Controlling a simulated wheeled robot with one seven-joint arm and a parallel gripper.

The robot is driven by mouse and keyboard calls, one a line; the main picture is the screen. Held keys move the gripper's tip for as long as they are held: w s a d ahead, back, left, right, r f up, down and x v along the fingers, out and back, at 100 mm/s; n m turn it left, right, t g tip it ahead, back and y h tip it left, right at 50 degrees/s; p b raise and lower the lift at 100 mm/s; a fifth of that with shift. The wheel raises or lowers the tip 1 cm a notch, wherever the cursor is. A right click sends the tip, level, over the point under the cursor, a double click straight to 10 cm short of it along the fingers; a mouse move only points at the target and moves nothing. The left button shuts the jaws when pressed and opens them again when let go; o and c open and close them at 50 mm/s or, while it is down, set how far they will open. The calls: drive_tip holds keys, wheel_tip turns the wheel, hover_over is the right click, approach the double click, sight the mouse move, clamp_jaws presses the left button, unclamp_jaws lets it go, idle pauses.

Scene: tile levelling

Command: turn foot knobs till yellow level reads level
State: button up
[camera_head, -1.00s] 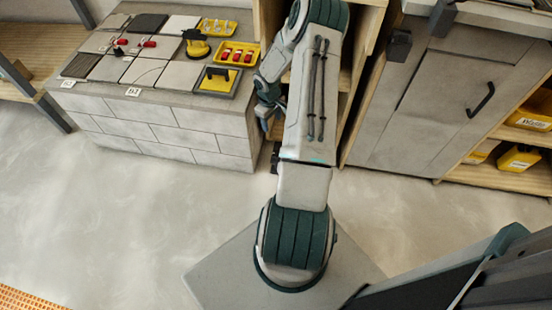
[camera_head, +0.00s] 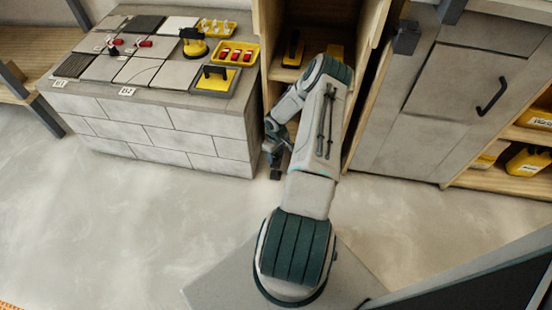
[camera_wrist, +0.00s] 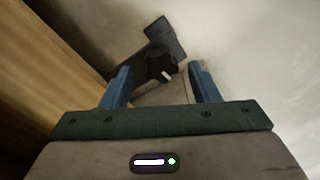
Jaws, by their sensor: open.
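A black foot knob (camera_wrist: 160,64) with a pale mark shows in the wrist view, beside a dark bracket near the floor. My gripper (camera_wrist: 160,76) is open, its two blue fingers apart on either side of the knob in the picture. I cannot tell whether they touch it. In the head view my gripper (camera_head: 274,148) points down beside the front left foot (camera_head: 276,172) of the wooden cabinet (camera_head: 259,45). Yellow items (camera_head: 293,50) lie inside the cabinet, partly behind my arm; I cannot tell whether one is the yellow level, and no bubble reading shows.
A grey cabinet (camera_head: 440,100) stands on the right. The floor (camera_head: 120,220) in front is clear. A wooden panel (camera_wrist: 50,60) borders the knob in the wrist view.

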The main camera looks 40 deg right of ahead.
drive_tip(key=shift+f, duration=1)
drive_tip(key=c, duration=1)
drive_tip(key=shift+o, duration=0.2)
drive_tip(key=shift+w+r+m+b, duration=0.1)
drive_tip(key=shift+m+b, duration=0.5)
drive_tip(key=shift+m, duration=2.3)
drive_tip(key=o, duration=1)
drive_tip(key=shift+c, duration=0.2)
